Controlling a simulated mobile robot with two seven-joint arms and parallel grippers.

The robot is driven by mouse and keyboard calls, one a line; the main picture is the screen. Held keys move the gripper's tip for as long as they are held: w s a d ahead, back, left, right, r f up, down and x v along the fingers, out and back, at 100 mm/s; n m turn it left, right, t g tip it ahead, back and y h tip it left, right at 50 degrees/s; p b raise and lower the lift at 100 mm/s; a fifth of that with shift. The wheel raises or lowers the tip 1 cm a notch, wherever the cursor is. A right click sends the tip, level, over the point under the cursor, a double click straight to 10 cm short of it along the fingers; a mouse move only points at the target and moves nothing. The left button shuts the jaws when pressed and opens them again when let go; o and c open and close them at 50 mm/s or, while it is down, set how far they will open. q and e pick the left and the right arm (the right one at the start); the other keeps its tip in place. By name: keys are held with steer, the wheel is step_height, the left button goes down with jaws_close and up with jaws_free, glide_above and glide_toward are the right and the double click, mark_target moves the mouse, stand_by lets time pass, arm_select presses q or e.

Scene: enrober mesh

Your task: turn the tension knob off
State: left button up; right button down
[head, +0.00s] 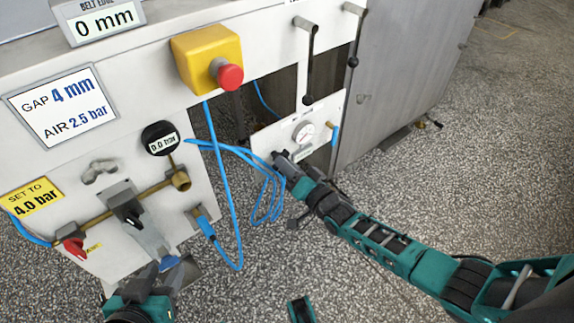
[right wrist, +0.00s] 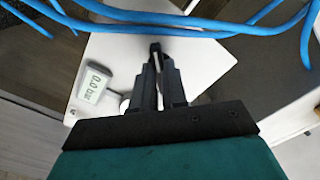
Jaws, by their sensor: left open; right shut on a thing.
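My right gripper (head: 280,158) reaches the lower left corner of the small white panel (head: 262,140) with the round gauge. In the right wrist view its fingers (right wrist: 160,65) are shut on a small dark piece (right wrist: 155,47), which looks like the tension knob, against a white plate. The fingers cover most of it, and its setting cannot be read. My left gripper (head: 158,278) is open at the lower left, close to the blue-tipped end (head: 169,263) of a grey lever. I cannot tell whether they touch.
Blue hoses (head: 268,190) hang beside my right gripper and cross the top of its wrist view. A yellow box with a red button (head: 229,76) is above. A dark gauge (head: 160,139) reads 0.0 bar. A red valve handle (head: 72,246) is at the left.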

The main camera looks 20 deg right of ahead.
steer(key=m+b, duration=0.2)
steer(key=m, duration=2.5)
stand_by(1.8)
stand_by(0.4)
steer(key=c, duration=1.2)
jaws_free()
